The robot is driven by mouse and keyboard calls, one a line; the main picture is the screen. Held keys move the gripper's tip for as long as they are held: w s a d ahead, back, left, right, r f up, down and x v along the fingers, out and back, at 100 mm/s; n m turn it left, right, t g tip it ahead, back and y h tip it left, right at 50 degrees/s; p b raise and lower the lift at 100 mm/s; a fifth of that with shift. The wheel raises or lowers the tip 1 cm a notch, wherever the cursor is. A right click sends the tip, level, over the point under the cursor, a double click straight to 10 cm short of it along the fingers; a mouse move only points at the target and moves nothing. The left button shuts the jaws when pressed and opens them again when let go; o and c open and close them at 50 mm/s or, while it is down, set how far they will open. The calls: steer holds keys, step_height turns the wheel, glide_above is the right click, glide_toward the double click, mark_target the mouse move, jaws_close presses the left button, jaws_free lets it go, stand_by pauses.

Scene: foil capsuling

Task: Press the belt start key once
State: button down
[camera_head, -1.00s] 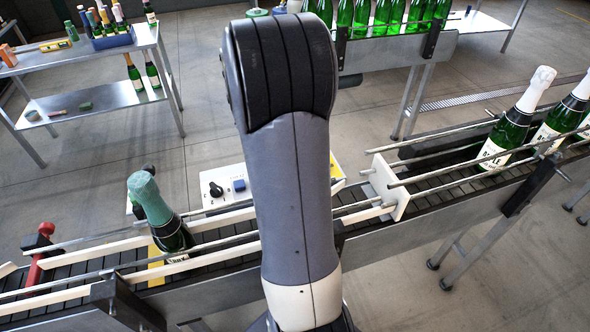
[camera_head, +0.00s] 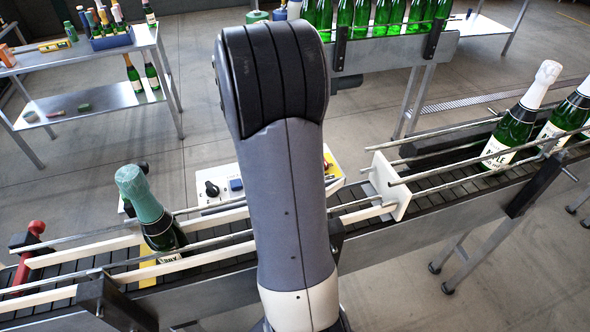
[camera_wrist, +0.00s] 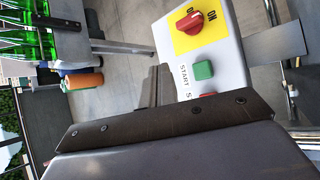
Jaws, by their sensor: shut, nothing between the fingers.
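The green start key (camera_wrist: 203,70), with the word START beside it, is on the white control panel (camera_wrist: 232,52) in the wrist view. A red key (camera_wrist: 207,95) lies just below it, partly hidden by my gripper's body. My gripper (camera_wrist: 160,76) shows its dark fingers shut and empty, left of the start key in the picture; I cannot tell the gap in depth. In the head view the panel (camera_head: 217,203) stands behind the belt (camera_head: 210,265). My arm hides part of the panel, the start key and my gripper there.
A red rotary switch (camera_wrist: 189,21) sits on a yellow plate on the panel. A black knob (camera_head: 211,188) and a blue key (camera_head: 236,184) are at the panel's left. A green-foiled bottle (camera_head: 165,232) stands on the belt at left; white-foiled bottles (camera_head: 512,132) stand at right.

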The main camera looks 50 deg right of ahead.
steer(key=shift+f+b, duration=3.5)
steer(key=shift+f, duration=0.8)
steer(key=shift+f+b, duration=0.4)
steer(key=shift+b, duration=0.05)
